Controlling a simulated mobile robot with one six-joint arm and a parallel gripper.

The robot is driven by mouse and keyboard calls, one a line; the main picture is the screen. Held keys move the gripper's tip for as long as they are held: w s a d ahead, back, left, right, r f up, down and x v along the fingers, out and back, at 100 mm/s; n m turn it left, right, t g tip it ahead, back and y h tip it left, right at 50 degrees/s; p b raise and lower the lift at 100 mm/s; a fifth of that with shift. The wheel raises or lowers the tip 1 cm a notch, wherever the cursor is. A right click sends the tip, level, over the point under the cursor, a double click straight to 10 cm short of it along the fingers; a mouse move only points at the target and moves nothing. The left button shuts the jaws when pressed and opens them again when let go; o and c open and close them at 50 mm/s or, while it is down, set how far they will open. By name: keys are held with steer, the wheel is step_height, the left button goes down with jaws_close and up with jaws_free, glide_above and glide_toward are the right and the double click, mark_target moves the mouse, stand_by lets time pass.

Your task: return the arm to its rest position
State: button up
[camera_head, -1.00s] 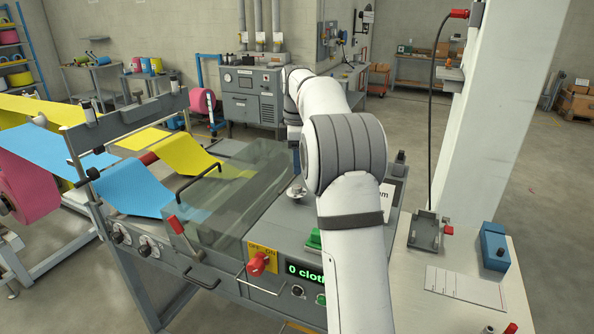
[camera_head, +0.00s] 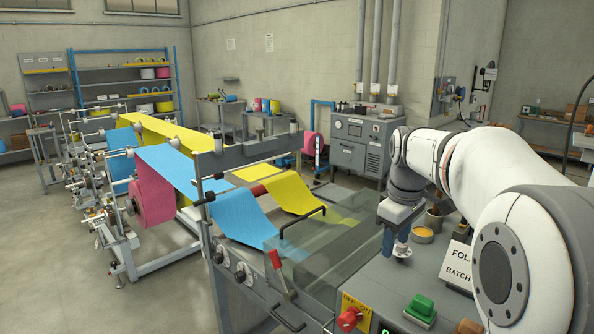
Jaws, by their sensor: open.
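My white arm (camera_head: 480,165) reaches in from the right and bends down at its dark wrist. My gripper (camera_head: 396,246) hangs at the end of it, pointing down, over the right part of the machine's grey top. It is open, and I see nothing held in it. Its fingertips are small and partly hard to make out here, and I cannot tell whether they touch anything.
Right of the gripper are an orange-filled cup (camera_head: 423,235) and a sign card (camera_head: 458,262). A clear guard (camera_head: 335,250) lies to the left, with blue cloth (camera_head: 240,212) and yellow cloth (camera_head: 290,190) behind. Green (camera_head: 420,308) and red (camera_head: 350,318) buttons are in front.

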steer(key=s+a+f+m, duration=0.2)
steer(key=s+f, duration=0.1)
steer(key=s, duration=0.4)
steer(key=s+a+f+m+t, duration=0.1)
steer(key=s+a+f+m, duration=0.1)
steer(key=s, duration=0.6)
steer(key=s+a+f+m+t+b, duration=0.1)
steer(key=s+a+f+m, duration=0.1)
steer(key=s+f+m, duration=0.2)
steer(key=s+f, duration=0.1)
steer(key=s, duration=0.2)
steer(key=shift+s+f, duration=0.3)
steer(key=shift+f, duration=0.05)
